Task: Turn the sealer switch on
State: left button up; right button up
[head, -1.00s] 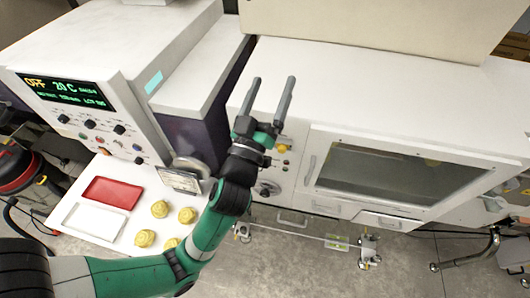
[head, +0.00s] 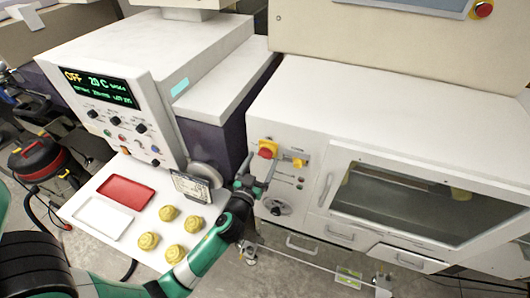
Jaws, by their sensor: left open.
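My left gripper (head: 261,170) is open and empty, its fingers pointing up and away in front of the white cabinet's control panel (head: 282,186). That panel carries a red knob (head: 268,148) on a yellow base just above the fingertips, a yellow switch (head: 299,162) to their right, small buttons and a round dial (head: 276,207). Contact with the panel cannot be told. At the left, a white unit has a display (head: 101,86) reading OFF and 20 C, above several black knobs (head: 115,121) and small buttons. Which control is the sealer switch cannot be told. My right gripper is not in view.
A white shelf holds a red tray (head: 126,191), a white tray (head: 101,219) and several yellow pieces (head: 168,213). A small framed plate (head: 191,187) stands beside my gripper. A windowed door (head: 325,190) is to the right.

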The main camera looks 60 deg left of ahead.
aim_at(264, 158)
pick_arm(q)
jog(key=x, duration=0.3)
jog(key=shift+w+a, duration=0.15)
jog(key=c, duration=1.4)
